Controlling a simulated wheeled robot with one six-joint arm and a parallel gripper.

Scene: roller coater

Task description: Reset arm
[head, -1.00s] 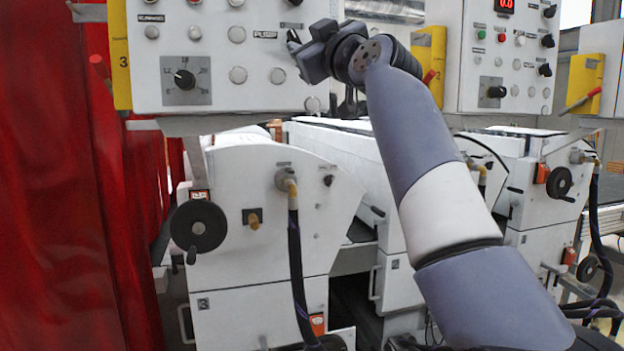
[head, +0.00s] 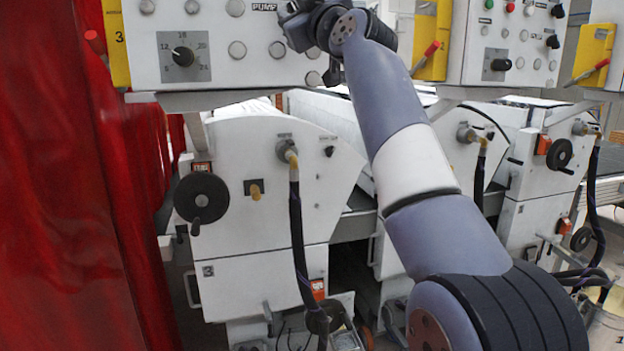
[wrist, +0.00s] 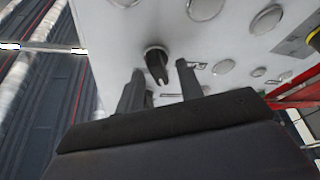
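My gripper (head: 285,22) is in front of the upper control panel, near the label PUMP, in the head view. In the wrist view, my gripper's two dark fingers (wrist: 160,85) stand apart. A black switch knob (wrist: 156,65) with a light mark sticks out of the panel and shows between and beyond the fingertips. I see no contact with it, but the exact gap cannot be told. My arm reaches up from the lower right, bent at the wrist. The fingertips are hard to make out in the head view.
The panel (head: 220,75) carries a dial (head: 183,56) and several round buttons. Below are white machine housings (head: 255,210), a black handwheel (head: 202,198) and a hanging black hose (head: 297,235). A red curtain (head: 65,200) is at left. A second panel (head: 520,45) is at right.

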